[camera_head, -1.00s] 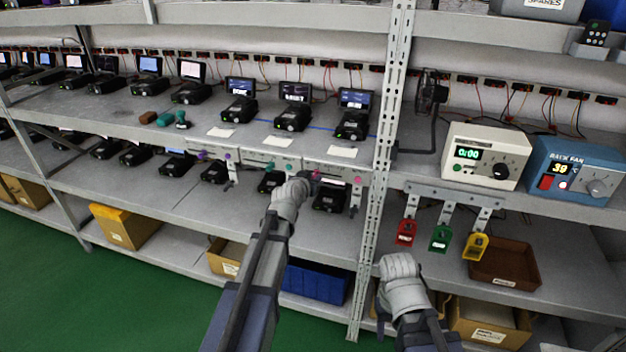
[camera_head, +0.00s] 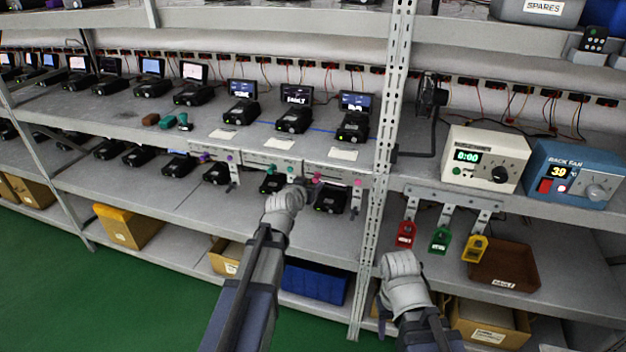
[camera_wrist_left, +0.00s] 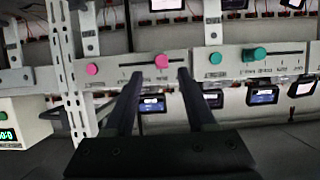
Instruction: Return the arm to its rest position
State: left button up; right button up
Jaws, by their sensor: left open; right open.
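My left gripper (camera_head: 300,186) is in front of the lower shelf edge, close to the slider panels in the head view. In the left wrist view its two dark fingers (camera_wrist_left: 158,88) stand apart with nothing held between them. A pink knob (camera_wrist_left: 162,62) on a slider panel (camera_wrist_left: 140,70) shows beyond and between the fingertips, and I see no contact. My right arm (camera_head: 402,275) is low at the right, in front of the lower right shelf. Its fingertips are hidden behind the wrist in the head view.
A perforated rack post (camera_head: 382,150) stands between the arms. Small screened devices (camera_head: 293,110) line the shelf. A blue bin (camera_head: 315,282) sits below. Green floor (camera_head: 60,290) is clear at lower left.

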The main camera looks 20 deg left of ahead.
pick_arm(q)
jog(key=v, duration=0.3)
jog(key=shift+p, duration=0.3)
jog(key=s+d+f+m+g+h, duration=0.1)
jog(key=s+d+f+m+g, duration=0.1)
jog(key=s+d+f+g, duration=0.5)
jog(key=s+d+f+m+g, duration=0.1)
jog(key=s+d+f+g, duration=0.3)
jog(key=s+d, duration=0.65)
jog(key=s+f+g+y, duration=0.2)
jog(key=s+g, duration=0.1)
jog(key=s, duration=0.8)
jog(key=shift+a+f+y, duration=0.15)
jog(key=shift+y, duration=0.25)
